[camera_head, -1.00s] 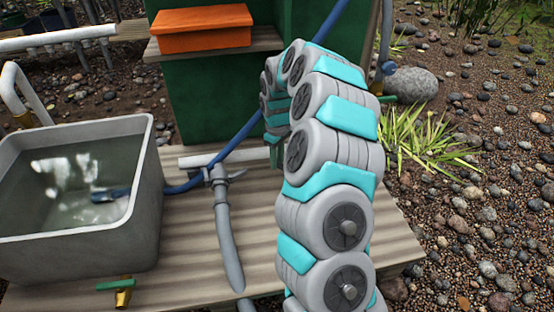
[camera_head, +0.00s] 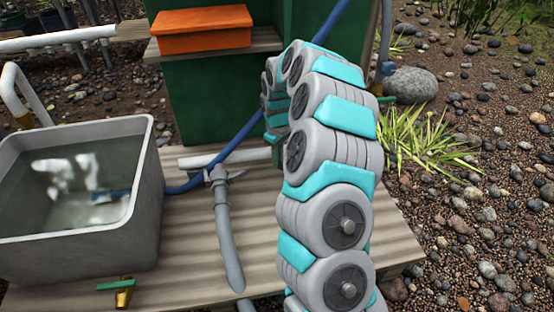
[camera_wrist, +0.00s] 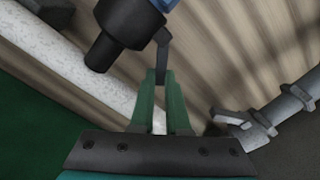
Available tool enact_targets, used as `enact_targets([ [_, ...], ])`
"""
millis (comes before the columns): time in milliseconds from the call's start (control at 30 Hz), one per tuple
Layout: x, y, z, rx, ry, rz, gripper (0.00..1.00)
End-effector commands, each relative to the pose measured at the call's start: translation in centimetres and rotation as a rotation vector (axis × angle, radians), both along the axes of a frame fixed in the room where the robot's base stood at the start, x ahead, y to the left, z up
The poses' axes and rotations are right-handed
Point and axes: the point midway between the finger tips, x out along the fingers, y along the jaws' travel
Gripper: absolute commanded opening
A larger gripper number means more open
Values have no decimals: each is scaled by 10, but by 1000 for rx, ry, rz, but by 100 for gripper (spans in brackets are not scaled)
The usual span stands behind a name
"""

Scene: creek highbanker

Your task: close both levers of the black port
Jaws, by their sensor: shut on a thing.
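In the wrist view, the black port (camera_wrist: 125,35) is a dark cylinder at the upper left, with a bit of blue at its upper right. One dark grey lever (camera_wrist: 163,52) hangs from its right side. My gripper (camera_wrist: 160,78) has green fingers that close around the lever's lower end. I cannot make out a second lever. In the head view, my arm hides the port and most of my gripper.
A grey pipe with a coupling (camera_wrist: 265,115) lies right of my fingers; its fitting (camera_head: 218,177) also shows in the head view. A white pipe (camera_wrist: 70,65) runs left of the port. A water-filled grey tub (camera_head: 155,190) stands left on the wooden deck (camera_head: 190,245).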

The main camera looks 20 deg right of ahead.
Motion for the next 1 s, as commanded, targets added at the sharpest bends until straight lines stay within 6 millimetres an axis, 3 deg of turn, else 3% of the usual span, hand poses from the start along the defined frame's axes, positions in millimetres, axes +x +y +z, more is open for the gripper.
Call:
enact_targets([
  [600,5,-20,0,-1,2,-434,0],
  [1000,5,-26,0,-1,0,-572,0],
])
